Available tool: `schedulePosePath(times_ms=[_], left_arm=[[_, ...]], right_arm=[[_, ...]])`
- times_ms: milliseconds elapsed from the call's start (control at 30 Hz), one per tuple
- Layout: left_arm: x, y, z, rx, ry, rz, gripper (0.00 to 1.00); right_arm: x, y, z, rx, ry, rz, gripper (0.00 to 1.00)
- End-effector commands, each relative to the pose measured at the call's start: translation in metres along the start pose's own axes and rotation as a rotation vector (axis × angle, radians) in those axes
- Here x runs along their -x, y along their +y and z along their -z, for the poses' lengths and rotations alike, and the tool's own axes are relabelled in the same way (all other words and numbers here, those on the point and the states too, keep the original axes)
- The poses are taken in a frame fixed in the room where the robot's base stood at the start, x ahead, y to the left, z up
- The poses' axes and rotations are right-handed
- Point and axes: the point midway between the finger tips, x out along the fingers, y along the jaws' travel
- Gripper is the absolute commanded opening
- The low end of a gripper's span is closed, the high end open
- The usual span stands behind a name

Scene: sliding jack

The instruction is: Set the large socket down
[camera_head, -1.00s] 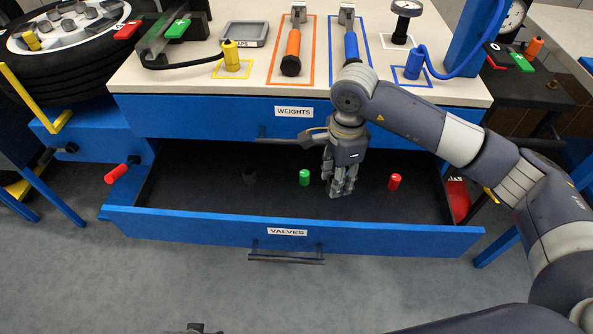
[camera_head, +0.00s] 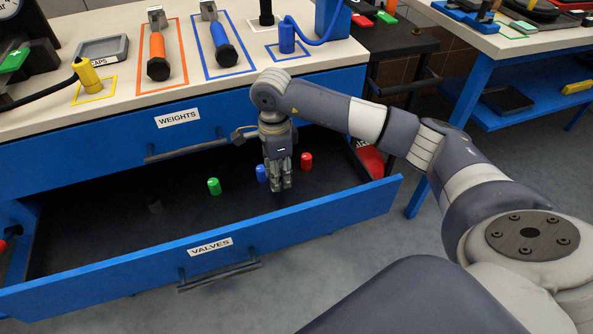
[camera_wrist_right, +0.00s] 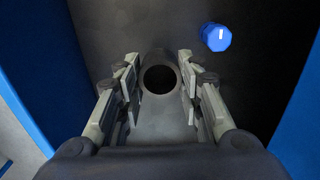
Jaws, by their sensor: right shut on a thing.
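My right gripper (camera_head: 279,186) points down into the open drawer marked VALVES (camera_head: 100,265). In the right wrist view, its fingers (camera_wrist_right: 159,85) are on both sides of a dark, hollow round thing, which I take to be the large socket (camera_wrist_right: 158,57). Its open end faces the camera. In the head view the fingers hide most of it, and I cannot tell whether it touches the drawer floor. A blue cap-like piece (camera_head: 261,173) stands just left of the gripper and shows in the right wrist view (camera_wrist_right: 216,37). My left gripper is out of view.
A green piece (camera_head: 214,186), a red piece (camera_head: 306,160) and a dark grey piece (camera_head: 154,205) stand in the drawer. The WEIGHTS drawer (camera_head: 110,148) above is shut. Orange-handled (camera_head: 157,50) and blue-handled (camera_head: 221,45) tools lie on the worktop. The drawer's left floor is mostly clear.

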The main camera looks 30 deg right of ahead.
Motion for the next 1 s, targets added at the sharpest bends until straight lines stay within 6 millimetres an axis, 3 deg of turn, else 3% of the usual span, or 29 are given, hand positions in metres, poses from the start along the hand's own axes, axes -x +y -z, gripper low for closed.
schedulePosePath(times_ms=[100, 300, 533, 700, 1000], left_arm=[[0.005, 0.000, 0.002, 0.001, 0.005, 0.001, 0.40], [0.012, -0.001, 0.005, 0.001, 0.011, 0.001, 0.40], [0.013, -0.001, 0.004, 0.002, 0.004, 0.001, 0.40], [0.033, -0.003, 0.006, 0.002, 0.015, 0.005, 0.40], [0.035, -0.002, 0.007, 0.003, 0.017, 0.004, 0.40]], right_arm=[[-0.004, -0.010, 0.031, -0.005, 0.000, 0.000, 0.05], [-0.006, -0.019, 0.060, -0.001, -0.001, -0.001, 0.05], [-0.020, -0.020, 0.064, 0.002, -0.001, -0.002, 0.05], [-0.042, -0.020, 0.064, 0.001, -0.001, -0.002, 0.05], [-0.042, -0.020, 0.064, 0.002, -0.001, 0.000, 0.05]])
